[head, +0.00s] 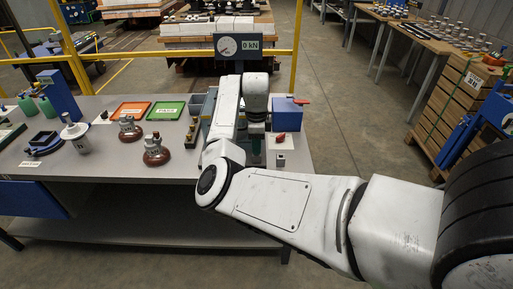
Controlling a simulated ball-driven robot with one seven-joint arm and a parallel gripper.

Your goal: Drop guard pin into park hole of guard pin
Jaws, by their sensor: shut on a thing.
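My gripper (256,128) points down over the right end of the grey bench, below the force gauge. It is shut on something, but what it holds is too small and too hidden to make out. I cannot pick out the guard pin for certain. Its park hole is not discernible either; part of the bench around my gripper is hidden by my forearm and wrist. A small red-topped piece (280,138) and a small metal block (280,160) sit just right of my gripper, on or by a pale plate.
The gauge (238,46) reads 0 kN. A blue box (286,118) stands right of my gripper. Left are two brown insulators (156,151), a green PASS tray (166,110), an orange tray (130,111) and a grey-white fitting (75,133). Bare bench shows at front left.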

